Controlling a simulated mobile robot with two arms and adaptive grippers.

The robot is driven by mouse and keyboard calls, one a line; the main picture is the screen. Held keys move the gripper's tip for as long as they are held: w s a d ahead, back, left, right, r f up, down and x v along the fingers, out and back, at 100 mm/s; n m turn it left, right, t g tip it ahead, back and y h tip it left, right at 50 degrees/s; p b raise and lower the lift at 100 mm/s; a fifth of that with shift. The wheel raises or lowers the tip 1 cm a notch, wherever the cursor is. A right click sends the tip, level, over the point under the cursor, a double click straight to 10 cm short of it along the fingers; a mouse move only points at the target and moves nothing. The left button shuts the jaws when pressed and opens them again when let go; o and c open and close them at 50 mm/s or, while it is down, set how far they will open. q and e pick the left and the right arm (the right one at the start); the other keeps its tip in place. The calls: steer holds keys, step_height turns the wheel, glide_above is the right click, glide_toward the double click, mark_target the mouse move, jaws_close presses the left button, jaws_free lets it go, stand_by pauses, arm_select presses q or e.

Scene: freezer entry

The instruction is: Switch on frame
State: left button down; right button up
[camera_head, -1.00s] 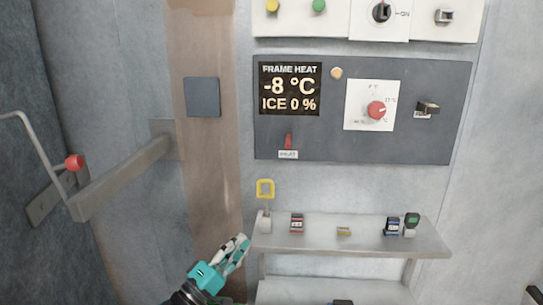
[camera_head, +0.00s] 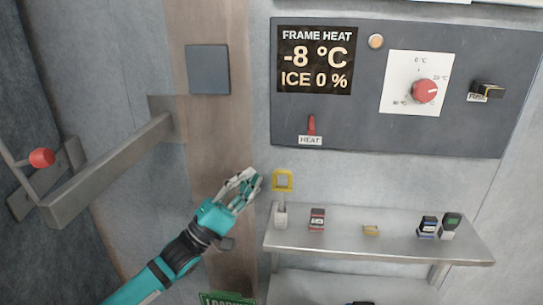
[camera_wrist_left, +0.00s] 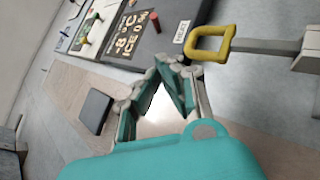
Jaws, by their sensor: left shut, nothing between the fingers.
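The frame heat panel (camera_head: 420,130) is a dark plate on the wall. Its display (camera_head: 316,60) reads FRAME HEAT, -8 °C, ICE 0 %. Below the display is a red switch lever (camera_head: 311,124) over a HEAT label (camera_head: 310,141); the lever points up. It also shows in the left wrist view (camera_wrist_left: 184,26). My left gripper (camera_head: 250,178) is shut and empty, below and to the left of the lever, apart from it. In the left wrist view my fingers (camera_wrist_left: 160,75) point toward the panel. My right gripper is not clearly seen.
A yellow-looped grey tool (camera_head: 283,182) stands at the left end of a metal shelf (camera_head: 390,244), close beside my left gripper. Small items sit along the shelf. A red dial (camera_head: 424,90) and fuse (camera_head: 487,90) are on the panel. A metal bar (camera_head: 105,175) projects at the left.

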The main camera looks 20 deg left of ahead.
arm_select(q)
steer(key=p, duration=0.2)
glide_toward(309, 121)
steer(key=w+a, duration=0.2)
steer(key=d+r+p, duration=0.1)
steer(key=w+d+r+p, duration=0.1)
steer(key=d, duration=0.1)
steer(key=shift+w+d+r, duration=0.15)
steer(key=shift+r, duration=0.05)
steer(key=shift+d+r, duration=0.15)
steer(key=shift+d, duration=0.35)
arm_select(e)
steer(key=r, duration=0.1)
steer(key=w+r, duration=0.1)
steer(key=r, duration=0.1)
steer(key=a+r, duration=0.1)
steer(key=shift+w+r, duration=0.35)
steer(key=shift+w, duration=0.05)
steer(key=shift+w+d, duration=0.1)
steer(key=shift+d, duration=0.05)
